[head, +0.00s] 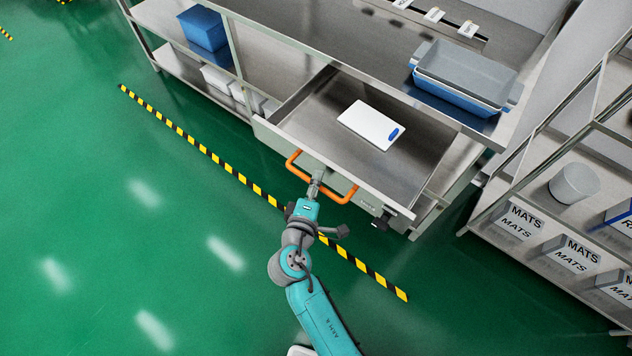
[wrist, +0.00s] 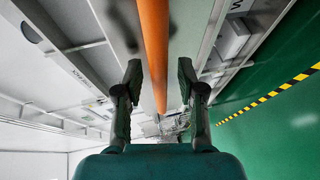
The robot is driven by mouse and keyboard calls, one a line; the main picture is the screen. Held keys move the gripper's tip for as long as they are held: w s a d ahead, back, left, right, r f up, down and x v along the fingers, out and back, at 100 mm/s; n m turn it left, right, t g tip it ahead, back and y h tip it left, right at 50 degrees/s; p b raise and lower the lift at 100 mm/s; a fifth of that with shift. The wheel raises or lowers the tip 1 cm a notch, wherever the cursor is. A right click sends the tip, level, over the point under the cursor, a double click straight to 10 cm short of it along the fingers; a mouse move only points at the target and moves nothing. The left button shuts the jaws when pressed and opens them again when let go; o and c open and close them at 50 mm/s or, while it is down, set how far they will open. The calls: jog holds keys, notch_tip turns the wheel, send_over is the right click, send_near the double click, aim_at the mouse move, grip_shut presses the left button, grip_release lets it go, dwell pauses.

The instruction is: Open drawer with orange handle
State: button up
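The drawer (head: 290,130) under the steel worktop is pulled well out, and its inside shows from above. A white board with a blue end (head: 372,125) lies in it. The orange handle (head: 343,196) is a bar on the drawer's front; my gripper covers its middle in the head view. My gripper (head: 316,182) is at that middle part. In the wrist view the orange handle (wrist: 154,45) runs between the two separated fingers of my gripper (wrist: 160,80). The fingers look open, with a gap visible on the handle's right side.
A blue box (head: 204,29) and white containers sit on the left shelves. A shelf rack with MATS boxes (head: 520,218) stands at right. The green floor at left is clear, crossed by a yellow-black stripe (head: 200,147).

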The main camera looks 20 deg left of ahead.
jog(key=s+r, duration=0.2)
jog(key=s, duration=0.9)
jog(key=shift+s+d, duration=0.3)
jog(key=shift+s, duration=0.05)
jog(key=shift+r, duration=0.1)
jog(key=s+d+f+m+g+y, duration=0.15)
jog(key=s+d+f, duration=0.25)
jog(key=d, duration=0.6)
jog(key=s+d+f+m+g+y, duration=0.1)
jog(key=s+d+f+m+g, duration=0.3)
jog(key=d, duration=0.6)
jog(key=s+d+r+m+t+h, duration=0.1)
jog(key=s+d+r+m+t, duration=0.1)
jog(key=s+d+r+m, duration=0.3)
jog(key=s+d+r+m+t+h, duration=0.2)
jog(key=s+d+r+m, duration=0.3)
jog(key=s, duration=0.6)
notch_tip(320, 180, up, 4)
jog(key=shift+f+m, duration=0.1)
jog(key=shift+m, duration=0.95)
